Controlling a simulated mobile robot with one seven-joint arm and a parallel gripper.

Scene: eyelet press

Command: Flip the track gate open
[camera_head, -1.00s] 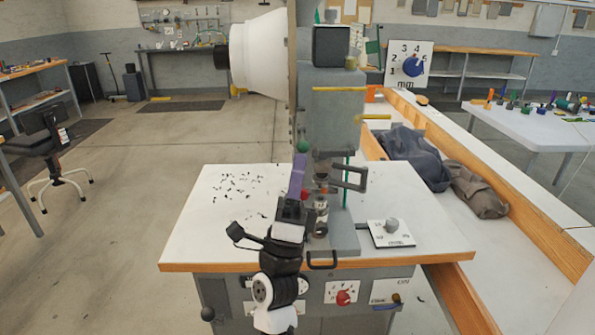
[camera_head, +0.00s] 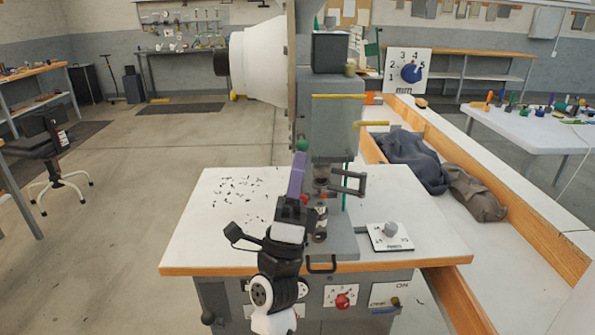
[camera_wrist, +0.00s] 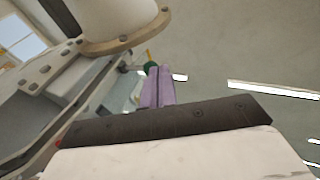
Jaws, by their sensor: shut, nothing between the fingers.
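My gripper (camera_head: 300,157) has purple fingers pressed together, pointing up in front of the press column. It holds nothing. A green knob (camera_head: 302,145) sits right at the fingertips. In the wrist view the green knob (camera_wrist: 151,67) shows just beyond the purple fingers (camera_wrist: 157,85), and I cannot tell whether they touch. The eyelet press (camera_head: 335,115) stands on the white table. I cannot pick out the track gate for certain; the green knob may belong to it. My gripper and wrist hide part of the press's lower front.
A grey handle (camera_head: 348,183) juts out right of the column. A dial plate (camera_head: 390,236) lies on the table's right. Small dark bits (camera_head: 238,188) are scattered on the left of the white table (camera_head: 205,235). A large white cone (camera_head: 262,58) overhangs the upper left.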

